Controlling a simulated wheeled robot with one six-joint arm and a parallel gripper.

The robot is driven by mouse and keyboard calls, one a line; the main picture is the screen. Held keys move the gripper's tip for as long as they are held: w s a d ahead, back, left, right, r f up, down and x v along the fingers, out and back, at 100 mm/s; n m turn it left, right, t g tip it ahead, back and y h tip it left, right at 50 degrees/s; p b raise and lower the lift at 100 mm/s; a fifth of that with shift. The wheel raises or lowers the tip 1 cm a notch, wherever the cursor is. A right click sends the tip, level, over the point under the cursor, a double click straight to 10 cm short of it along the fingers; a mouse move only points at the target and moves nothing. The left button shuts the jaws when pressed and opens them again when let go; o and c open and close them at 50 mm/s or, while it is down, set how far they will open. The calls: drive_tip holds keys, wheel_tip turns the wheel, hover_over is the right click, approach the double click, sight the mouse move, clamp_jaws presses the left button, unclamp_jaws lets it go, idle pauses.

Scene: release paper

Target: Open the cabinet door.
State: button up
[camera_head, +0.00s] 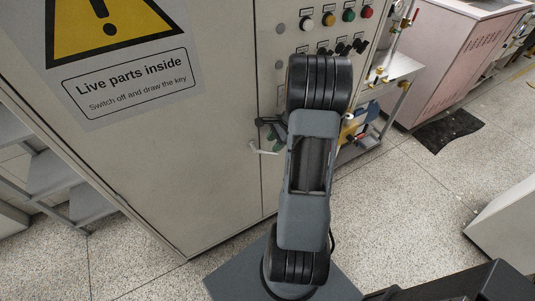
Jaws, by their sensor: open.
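The cabinet (180,150) is a tall beige metal box with a wide door on its left side. The door carries a yellow warning sign (108,28) and a "Live parts inside" label (130,82). A vertical seam runs along the door's right edge, and the door looks shut. A small pale lever handle (262,149) sticks out near this seam. Dark parts that look like the fingers of my gripper (267,128) show just above the handle, at the left of my arm. The rest of my gripper is hidden behind the arm. I cannot tell whether it touches the handle.
Coloured buttons (348,15) and black switches (342,48) sit on the panel right of the seam. A metal cart (400,66) and a pink machine (458,60) stand to the right. A grey shelf (60,175) is at the left.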

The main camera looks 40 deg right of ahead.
sight(268, 153)
drive_tip(key=shift+x, duration=3.35)
drive_tip(key=shift+c, duration=0.3)
clamp_jaws()
